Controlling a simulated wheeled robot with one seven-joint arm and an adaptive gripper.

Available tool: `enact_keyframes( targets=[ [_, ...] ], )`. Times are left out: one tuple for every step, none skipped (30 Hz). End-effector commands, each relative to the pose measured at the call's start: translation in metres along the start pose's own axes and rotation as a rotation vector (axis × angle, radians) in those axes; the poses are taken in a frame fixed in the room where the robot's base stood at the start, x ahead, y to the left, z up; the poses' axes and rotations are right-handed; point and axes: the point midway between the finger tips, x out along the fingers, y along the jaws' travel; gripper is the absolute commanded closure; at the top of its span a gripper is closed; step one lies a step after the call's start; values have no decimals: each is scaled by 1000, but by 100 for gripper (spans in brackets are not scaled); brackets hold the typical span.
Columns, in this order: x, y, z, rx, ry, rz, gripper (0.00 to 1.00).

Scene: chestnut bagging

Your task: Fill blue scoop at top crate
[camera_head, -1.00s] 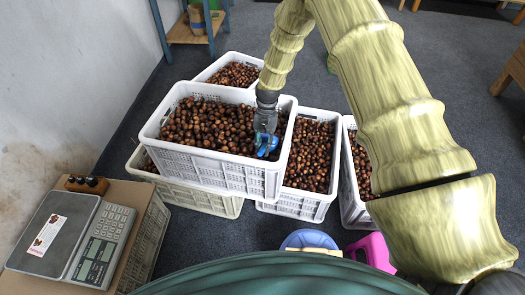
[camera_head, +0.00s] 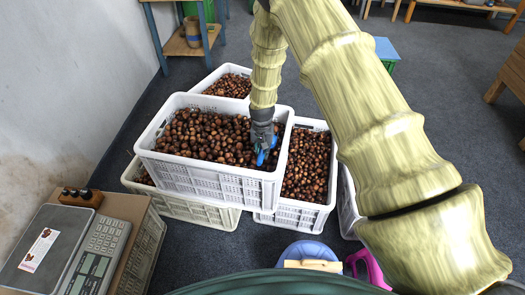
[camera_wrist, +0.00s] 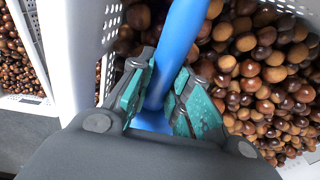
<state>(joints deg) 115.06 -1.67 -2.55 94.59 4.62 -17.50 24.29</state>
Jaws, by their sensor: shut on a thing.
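The top crate (camera_head: 215,177) is white, stacked on other crates and filled with brown chestnuts (camera_head: 205,137). My gripper (camera_head: 262,142) reaches down into its right side. In the wrist view my gripper (camera_wrist: 158,98) is shut on the blue handle of the blue scoop (camera_wrist: 181,38), with a green-padded finger on each side. The scoop also shows as a small blue patch (camera_head: 262,157) below the gripper in the head view, at the chestnuts. Its bowl is mostly hidden, so I cannot tell whether it holds chestnuts. The crate's white wall (camera_wrist: 75,50) is close on the left in the wrist view.
Other chestnut crates stand behind, below and to the right (camera_head: 283,203). A scale (camera_head: 75,250) sits on a box at lower left. A blue round thing (camera_head: 308,251) and a pink thing (camera_head: 368,268) are near my base. A wooden shelf (camera_head: 190,45) stands at the back.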

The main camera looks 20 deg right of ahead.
Motion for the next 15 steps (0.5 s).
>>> enact_keyframes(
  targets=[
    [-5, 0, 2, -3, 28, 2, 100],
    [-6, 0, 2, -4, 46, 2, 100],
    [-10, 0, 2, -2, 56, 1, 100],
    [-13, 0, 2, -1, 58, 0, 100],
    [-15, 0, 3, -1, 61, 0, 100],
    [-18, 0, 3, -1, 67, 0, 100],
    [-21, 0, 4, -1, 71, 0, 100],
    [-23, 0, 4, -1, 75, 0, 100],
    [-26, 0, 5, -1, 79, 0, 100],
    [-29, 0, 6, -1, 83, 1, 100],
    [-31, 0, 6, -1, 87, 1, 100],
    [-35, 0, 7, -1, 93, 0, 100],
    [-37, 0, 7, -1, 98, 0, 100],
    [-40, 0, 7, -1, 102, -1, 100],
    [-43, 0, 8, -1, 107, 0, 100]
  ],
)
